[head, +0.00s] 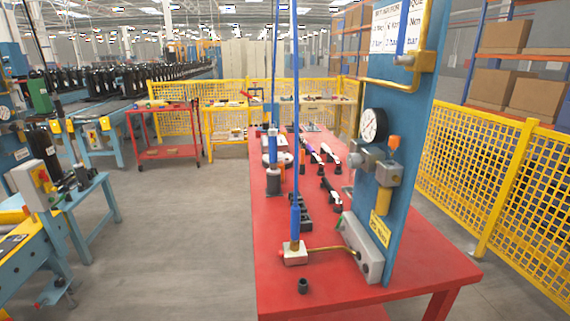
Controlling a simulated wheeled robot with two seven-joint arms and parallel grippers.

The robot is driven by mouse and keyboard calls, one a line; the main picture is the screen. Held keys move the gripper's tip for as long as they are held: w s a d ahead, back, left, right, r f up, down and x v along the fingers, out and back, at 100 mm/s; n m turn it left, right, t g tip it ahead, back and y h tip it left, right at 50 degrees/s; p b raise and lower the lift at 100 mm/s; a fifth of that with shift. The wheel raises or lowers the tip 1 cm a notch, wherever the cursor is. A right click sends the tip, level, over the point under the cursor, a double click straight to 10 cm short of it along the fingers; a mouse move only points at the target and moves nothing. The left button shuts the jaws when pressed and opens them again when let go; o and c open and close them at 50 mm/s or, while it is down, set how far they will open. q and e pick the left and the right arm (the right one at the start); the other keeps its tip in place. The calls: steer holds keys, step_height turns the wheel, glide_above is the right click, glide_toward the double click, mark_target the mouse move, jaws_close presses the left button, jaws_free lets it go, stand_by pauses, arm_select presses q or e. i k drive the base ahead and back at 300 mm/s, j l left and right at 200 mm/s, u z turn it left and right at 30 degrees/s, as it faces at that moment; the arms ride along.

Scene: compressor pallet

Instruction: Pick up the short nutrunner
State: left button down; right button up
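Neither of my grippers is in view. The red table (330,292) holds several tools. Dark tools with pale parts lie in its middle, one near the back (329,160) and one closer (330,193). Two upright blue-topped tools stand along the left side under blue hoses: a farther one with a dark body (273,183) and a nearer one (295,220) above a pale block (294,253). I cannot tell which of these is the short nutrunner. Nothing is seen holding any of them.
A blue panel (408,170) with a gauge (373,125) rises from the table's right side. A small dark socket (303,286) stands near the front edge. A yellow fence (500,190) lies right. Grey floor (185,225) is clear left. A blue bench (85,190) stands far left.

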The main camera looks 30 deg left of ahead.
mark_target(273, 170)
steer(key=u, duration=1.15)
